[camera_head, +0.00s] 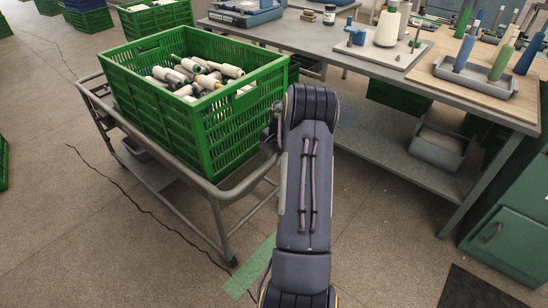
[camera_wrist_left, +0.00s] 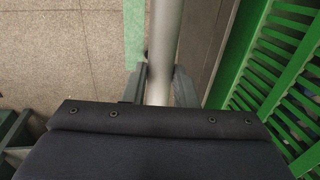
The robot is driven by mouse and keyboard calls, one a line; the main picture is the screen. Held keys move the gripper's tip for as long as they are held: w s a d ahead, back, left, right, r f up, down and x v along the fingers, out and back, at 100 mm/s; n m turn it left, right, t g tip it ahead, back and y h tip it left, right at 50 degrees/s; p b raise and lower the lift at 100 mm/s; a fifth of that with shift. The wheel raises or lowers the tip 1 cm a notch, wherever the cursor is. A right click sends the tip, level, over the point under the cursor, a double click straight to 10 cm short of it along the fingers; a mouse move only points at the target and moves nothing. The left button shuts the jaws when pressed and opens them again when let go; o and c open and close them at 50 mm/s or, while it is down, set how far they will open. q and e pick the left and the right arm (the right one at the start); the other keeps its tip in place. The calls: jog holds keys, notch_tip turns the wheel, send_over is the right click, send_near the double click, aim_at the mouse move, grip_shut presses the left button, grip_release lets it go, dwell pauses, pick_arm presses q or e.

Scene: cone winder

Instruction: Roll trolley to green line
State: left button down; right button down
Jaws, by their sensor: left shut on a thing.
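The trolley (camera_head: 217,193) is a grey tubular frame on legs, carrying a green slatted crate (camera_head: 235,125) full of pale bobbins (camera_head: 195,75). My left gripper (camera_head: 272,138) is at the trolley's near right side, partly hidden by my arm. In the left wrist view its fingers (camera_wrist_left: 158,78) are closed on either side of the trolley's grey rail (camera_wrist_left: 165,35). The green line (camera_head: 250,268) lies on the floor just right of the trolley's near leg, partly behind my arm. It also shows left of the rail in the left wrist view (camera_wrist_left: 134,30). My right gripper is not in view.
A long grey workbench (camera_head: 300,35) with cones and trays stands behind and to the right. A green cabinet (camera_head: 510,240) is at the right edge. A dark cable (camera_head: 140,205) runs across the floor beneath the trolley. Floor at the lower left is otherwise open.

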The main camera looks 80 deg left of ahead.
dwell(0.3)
pick_arm(q)
jog(key=c, duration=1.2)
grip_release()
jog(key=shift+o, duration=0.2)
notch_tip(320, 180, up, 8)
jog(key=w+d+p, duration=0.1)
jog(key=shift+f, duration=0.2)
jog(key=shift+d, duration=0.1)
